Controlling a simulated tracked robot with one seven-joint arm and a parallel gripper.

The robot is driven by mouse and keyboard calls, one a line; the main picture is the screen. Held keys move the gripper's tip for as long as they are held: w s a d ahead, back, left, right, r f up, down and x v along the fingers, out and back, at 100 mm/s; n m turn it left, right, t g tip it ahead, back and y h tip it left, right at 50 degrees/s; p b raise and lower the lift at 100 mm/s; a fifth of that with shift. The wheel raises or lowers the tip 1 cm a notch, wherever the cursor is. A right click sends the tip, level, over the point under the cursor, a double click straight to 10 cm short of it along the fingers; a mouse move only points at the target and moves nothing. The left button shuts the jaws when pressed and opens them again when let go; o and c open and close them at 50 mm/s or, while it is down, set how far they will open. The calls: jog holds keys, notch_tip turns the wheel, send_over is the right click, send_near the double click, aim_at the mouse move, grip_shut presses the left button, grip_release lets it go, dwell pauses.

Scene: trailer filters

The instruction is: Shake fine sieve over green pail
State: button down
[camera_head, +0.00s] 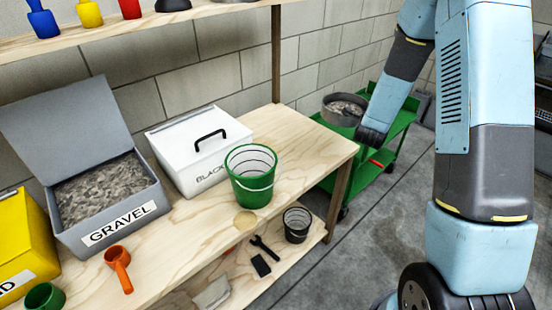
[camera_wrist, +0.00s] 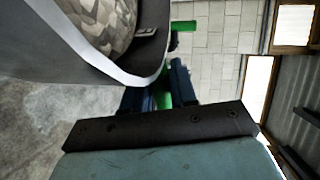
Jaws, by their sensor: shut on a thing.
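The sieve (camera_head: 339,117) is a round grey pan with grey gravel in it, at the upper middle of the head view, in front of the green cart. My gripper (camera_head: 367,133) is shut on the sieve at its near right side. In the wrist view the sieve (camera_wrist: 55,62) fills the upper left, with stones inside its pale rim, and the dark fingers of my gripper (camera_wrist: 160,92) are beside it. The green pail (camera_head: 251,190) stands upright on the wooden bench, left of and apart from the sieve. I see no gravel in it.
A white lidded box (camera_head: 185,165) stands beside the pail. A grey open gravel bin (camera_head: 115,215) and an orange scoop (camera_head: 118,262) are further left. The green cart (camera_head: 385,165) stands behind the arm.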

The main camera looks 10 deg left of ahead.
jog(key=r+m+h, duration=0.1)
jog(key=r+h, duration=0.1)
send_over(343, 122)
jog(key=shift+s+g, duration=0.15)
jog(key=shift+g, duration=0.25)
jog(key=s+a+m+g+h, duration=0.1)
jog(key=s+a+m+h, duration=0.1)
jog(key=s+a, duration=0.7)
jog(key=s+a+m+g+h, duration=0.2)
jog(key=s+a, duration=0.8)
jog(key=s, duration=1)
jog(key=shift+a+r+h, duration=0.15)
jog(key=shift+r+h, duration=0.15)
jog(key=shift+r, duration=0.15)
jog(key=shift+r, duration=0.1)
dwell(0.5)
jog(key=shift+r, duration=2.4)
